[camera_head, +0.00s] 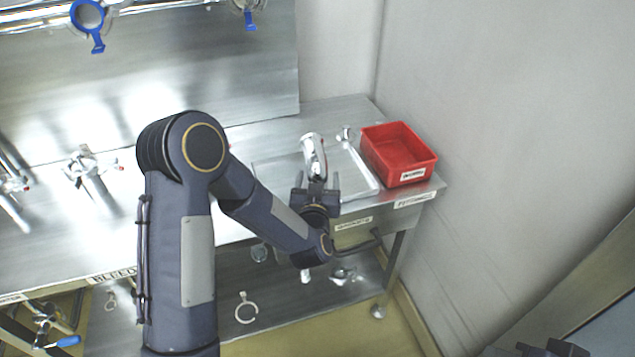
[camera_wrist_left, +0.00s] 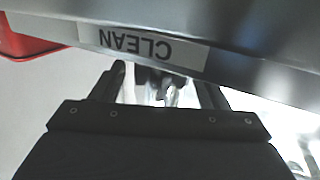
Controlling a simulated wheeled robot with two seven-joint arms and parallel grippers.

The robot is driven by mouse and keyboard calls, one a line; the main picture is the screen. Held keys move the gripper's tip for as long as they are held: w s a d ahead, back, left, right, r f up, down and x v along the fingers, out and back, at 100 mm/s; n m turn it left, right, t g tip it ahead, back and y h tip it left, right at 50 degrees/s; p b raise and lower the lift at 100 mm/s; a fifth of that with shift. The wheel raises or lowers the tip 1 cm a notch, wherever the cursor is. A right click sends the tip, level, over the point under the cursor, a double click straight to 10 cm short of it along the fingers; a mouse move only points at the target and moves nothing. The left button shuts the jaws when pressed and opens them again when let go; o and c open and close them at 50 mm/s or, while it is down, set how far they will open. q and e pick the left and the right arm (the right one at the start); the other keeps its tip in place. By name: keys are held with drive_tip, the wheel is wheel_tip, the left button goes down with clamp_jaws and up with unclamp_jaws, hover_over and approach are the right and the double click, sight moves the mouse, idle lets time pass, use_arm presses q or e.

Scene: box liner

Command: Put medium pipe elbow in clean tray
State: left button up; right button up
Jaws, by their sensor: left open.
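A shiny metal pipe elbow (camera_head: 314,152) with a reddish mark stands at the shallow metal tray (camera_head: 352,178) in the head view. Whether it touches the tray floor is hard to tell. My left gripper (camera_head: 317,182) is open at the tray's front side, its fingers pointing at the elbow's lower end. In the left wrist view, a bright metal piece (camera_wrist_left: 166,92) shows between the left fingers (camera_wrist_left: 163,85), and an upside-down CLEAN label (camera_wrist_left: 140,45) is on the metal edge beyond. My right gripper (camera_head: 552,349) shows only as dark parts at the bottom right.
A red bin (camera_head: 399,152) stands right of the tray, near the wall. A small metal fitting (camera_head: 346,133) is at the tray's back. Other fittings (camera_head: 90,168) lie on the bench at left. A lower shelf (camera_head: 285,305) holds several parts. My left arm covers mid-bench.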

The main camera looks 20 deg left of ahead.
use_arm(q)
drive_tip(key=shift+r, duration=0.25)
drive_tip(key=s+r+g+h+b, duration=0.1)
drive_tip(key=s+r+g+h, duration=0.15)
drive_tip(key=s, duration=0.55)
drive_tip(key=s+r+g+h+b, duration=0.1)
drive_tip(key=s+r+g+h, duration=0.2)
drive_tip(key=s, duration=0.6)
drive_tip(key=s+a+f+g+h, duration=0.1)
drive_tip(key=s+g, duration=0.2)
drive_tip(key=s, duration=0.5)
drive_tip(key=s+a+g, duration=0.2)
drive_tip(key=s+g, duration=0.1)
drive_tip(key=s, duration=0.6)
drive_tip(key=shift+s+a+f+m+h, duration=0.2)
drive_tip(key=shift+s+f+m+h, duration=0.1)
drive_tip(key=shift+f+h, duration=0.1)
